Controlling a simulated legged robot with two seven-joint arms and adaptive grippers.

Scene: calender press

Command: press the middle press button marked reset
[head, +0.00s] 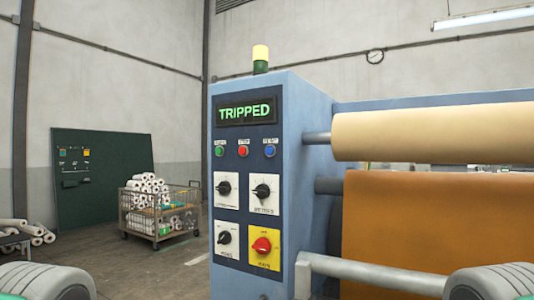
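The blue press cabinet (295,115) stands in front of me with a lit display (245,111) reading TRIPPED. Below the display is a row of three round buttons: a green one (219,151) on the left, a red one (243,151) in the middle and a blue one (270,151) on the right. Each has a small white label above it. The middle label looks like STOP and the right one like RESET, but the print is very small. Neither gripper is in view; only grey parts of my arms show in the bottom corners, apart from the panel.
Black rotary knobs (224,188) and a red switch on a yellow plate (262,245) sit below the buttons. A cream roller (430,132), an orange sheet (430,225) and a grey bar (370,275) extend right. A wire cart (160,222) with rolls stands behind left.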

